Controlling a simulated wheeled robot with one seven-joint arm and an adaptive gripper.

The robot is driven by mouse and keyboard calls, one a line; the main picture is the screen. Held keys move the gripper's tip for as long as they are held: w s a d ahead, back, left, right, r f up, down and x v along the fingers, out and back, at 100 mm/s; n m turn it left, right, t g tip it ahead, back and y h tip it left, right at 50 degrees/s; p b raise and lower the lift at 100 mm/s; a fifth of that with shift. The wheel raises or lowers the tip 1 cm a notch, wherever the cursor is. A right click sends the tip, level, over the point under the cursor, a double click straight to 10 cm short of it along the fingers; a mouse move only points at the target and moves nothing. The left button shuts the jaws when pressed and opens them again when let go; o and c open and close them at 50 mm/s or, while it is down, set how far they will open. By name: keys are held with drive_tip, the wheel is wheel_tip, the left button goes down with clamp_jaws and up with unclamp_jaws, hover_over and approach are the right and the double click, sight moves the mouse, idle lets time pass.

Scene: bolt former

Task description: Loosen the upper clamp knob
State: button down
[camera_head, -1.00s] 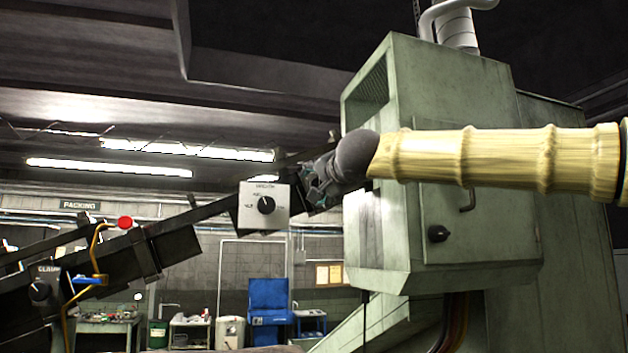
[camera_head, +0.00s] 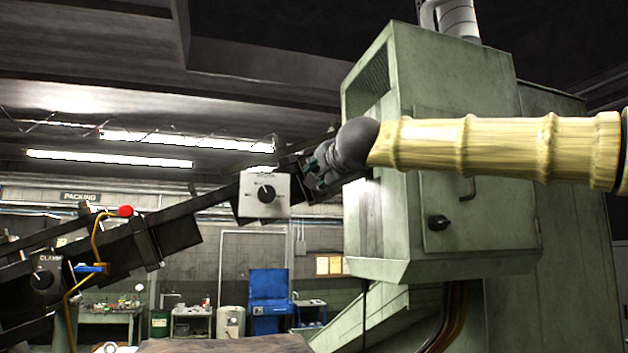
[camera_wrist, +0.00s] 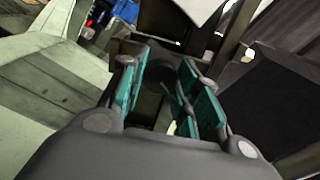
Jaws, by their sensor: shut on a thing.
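My gripper (camera_head: 318,172) is at the upper part of the black sloping rail (camera_head: 180,228), close to the green machine housing (camera_head: 470,230). In the wrist view its teal-padded fingers (camera_wrist: 165,78) are shut on a dark round knob (camera_wrist: 158,70), which sits between the pads and is partly covered by them. In the head view the fingers hide this knob, and its marking cannot be read.
A white box with a black dial (camera_head: 267,195) hangs on the rail just left of my gripper. A panel with a knob (camera_head: 41,280), a red ball-shaped end (camera_head: 125,211) and a yellow bent rod (camera_head: 97,240) are lower left. The green housing stands close on the right.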

drive_tip(key=m+b, duration=0.2)
drive_tip(key=m, duration=0.4)
drive_tip(key=c, duration=0.9)
unclamp_jaws()
drive_tip(key=b+v, duration=0.1)
drive_tip(key=v, duration=0.7)
drive_tip(key=shift+s, duration=0.1)
